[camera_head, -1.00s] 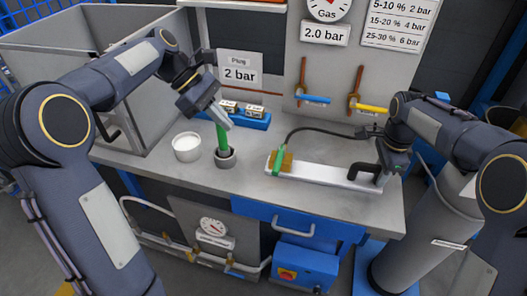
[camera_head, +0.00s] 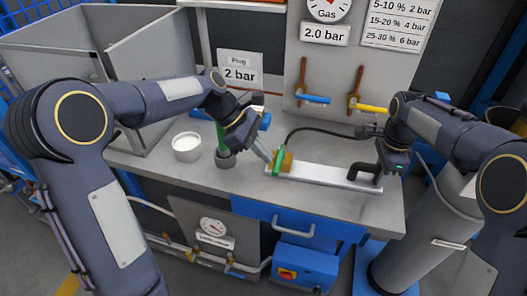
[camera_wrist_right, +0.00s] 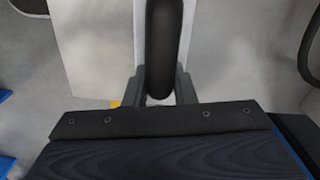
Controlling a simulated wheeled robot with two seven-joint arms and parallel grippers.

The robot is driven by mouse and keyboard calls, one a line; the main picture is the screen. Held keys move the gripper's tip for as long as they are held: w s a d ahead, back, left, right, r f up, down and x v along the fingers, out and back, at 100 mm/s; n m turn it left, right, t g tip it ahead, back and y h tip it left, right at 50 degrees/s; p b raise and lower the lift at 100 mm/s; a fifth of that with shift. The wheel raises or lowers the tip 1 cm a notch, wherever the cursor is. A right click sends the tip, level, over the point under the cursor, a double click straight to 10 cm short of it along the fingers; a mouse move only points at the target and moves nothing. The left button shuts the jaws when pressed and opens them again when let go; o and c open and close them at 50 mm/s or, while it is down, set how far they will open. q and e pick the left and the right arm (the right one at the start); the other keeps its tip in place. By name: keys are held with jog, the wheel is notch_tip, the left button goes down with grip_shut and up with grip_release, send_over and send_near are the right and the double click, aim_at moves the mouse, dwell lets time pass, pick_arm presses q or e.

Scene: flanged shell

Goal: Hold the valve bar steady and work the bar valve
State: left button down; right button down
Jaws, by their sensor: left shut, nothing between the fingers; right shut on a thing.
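The valve bar (camera_head: 320,174) is a white bar lying on the bench, with a black handle (camera_head: 362,170) at its right end. The bar valve at its left end has a brass body (camera_head: 286,162) and a green lever (camera_head: 278,161). My right gripper (camera_wrist_right: 160,92) is shut on the black handle, which runs between its fingers in the right wrist view. My left gripper (camera_head: 266,155) is shut and empty, with its tips close to the left side of the green lever. I cannot tell whether they touch it.
A green stick (camera_head: 223,138) stands in a grey cup (camera_head: 225,160), beside a white tub (camera_head: 187,147). A black hose (camera_head: 320,130) runs behind the bar. Blue (camera_head: 313,99) and yellow (camera_head: 372,108) wall valves are behind. The bench front is clear.

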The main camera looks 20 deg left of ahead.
jog(key=shift+f, duration=0.1)
pick_arm(q)
jog(key=shift+s+d+n+t, duration=0.1)
jog(key=shift+d+n+t, duration=0.15)
jog(key=shift+n+t, duration=0.4)
